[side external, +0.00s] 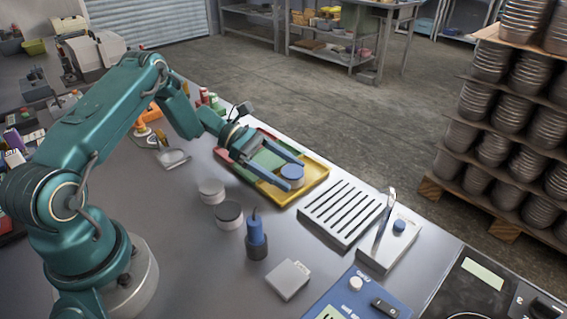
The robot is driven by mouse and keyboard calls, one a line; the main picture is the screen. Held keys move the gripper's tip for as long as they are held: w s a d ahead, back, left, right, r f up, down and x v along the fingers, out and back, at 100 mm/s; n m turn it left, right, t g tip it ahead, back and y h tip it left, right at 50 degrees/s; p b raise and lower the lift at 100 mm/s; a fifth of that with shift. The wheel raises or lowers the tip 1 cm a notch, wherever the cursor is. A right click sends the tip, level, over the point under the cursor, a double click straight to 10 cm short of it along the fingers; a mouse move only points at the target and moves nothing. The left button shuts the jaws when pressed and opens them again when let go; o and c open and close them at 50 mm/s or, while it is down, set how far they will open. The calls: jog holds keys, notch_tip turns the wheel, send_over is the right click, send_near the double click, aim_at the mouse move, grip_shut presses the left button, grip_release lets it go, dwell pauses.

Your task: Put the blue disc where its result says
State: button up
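The blue disc (292,171) is over the yellow part of a tray (318,182) that has red, green and yellow parts. My gripper (295,174) reaches over the tray from the left. Its two long fingers are spread, with the fingertips on either side of the disc, close to its edges. I cannot tell whether the fingertips press on the disc or whether the disc rests on the tray.
A slotted rack (341,214) stands right of the tray, beside a white device (388,245) with a blue knob. Nearer are a blue-topped cylinder (256,238), two round pots (229,215), a white box (288,279) and a blue instrument (352,298). A scale (480,290) is at lower right.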

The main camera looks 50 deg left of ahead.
dwell(0.3)
jog(key=shift+a+r, duration=0.15)
jog(key=shift+r, duration=0.05)
jog(key=v, duration=1)
jog(key=shift+s+a, duration=0.15)
jog(key=shift+a, duration=0.05)
jog(key=shift+s+a+r, duration=0.2)
jog(key=shift+a+r, duration=0.15)
jog(key=s+d+r+m+g+y, duration=0.4)
jog(key=s+d+r+m+y, duration=0.6)
jog(key=d+m, duration=0.4)
jog(key=s+m+t+y, duration=0.2)
jog(key=s+m+t, duration=0.2)
jog(key=s+m, duration=0.3)
jog(key=shift+s+a+r+m+t+y, duration=0.3)
jog(key=shift+r+m, duration=0.15)
jog(key=shift+m, duration=0.25)
